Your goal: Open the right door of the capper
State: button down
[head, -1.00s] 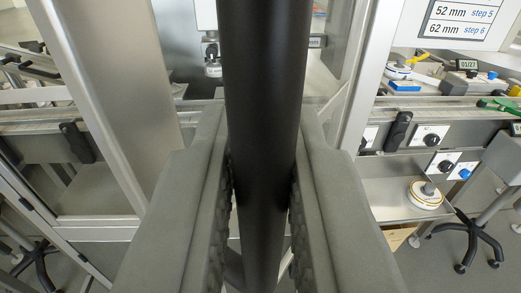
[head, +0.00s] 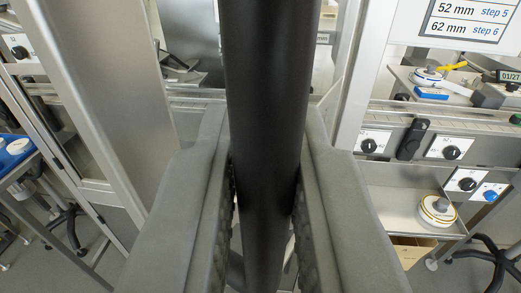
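A thick black upright handle bar (head: 265,120) fills the middle of the head view. My gripper (head: 264,190) has one grey finger on each side of it. The ridged inner pads lie against the bar, so the gripper appears shut on it. A silver frame post (head: 105,95) stands to the left and another silver frame post (head: 352,75) to the right. The bar and fingers hide much of the machine between them. Which post belongs to the capper's right door I cannot tell.
On the right is a machine front with black knobs (head: 452,152), a black latch-like handle (head: 412,138) and a metal tray holding a white round part (head: 437,210). A sign (head: 465,22) hangs above. A blue-topped table (head: 15,152) stands at the left.

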jog(key=s+d+n+g+y, duration=0.2)
jog(key=d+n+y, duration=0.5)
jog(key=d, duration=1.3)
jog(key=shift+s+d+r+g+y, duration=0.4)
jog(key=shift+s+y, duration=0.5)
jog(key=shift+y, duration=1.2)
jog(key=shift+f, duration=0.1)
jog(key=c, duration=1.8)
grip_release()
jog(key=shift+s, duration=0.15)
jog(key=shift+d, duration=0.1)
jog(key=shift+s, duration=0.15)
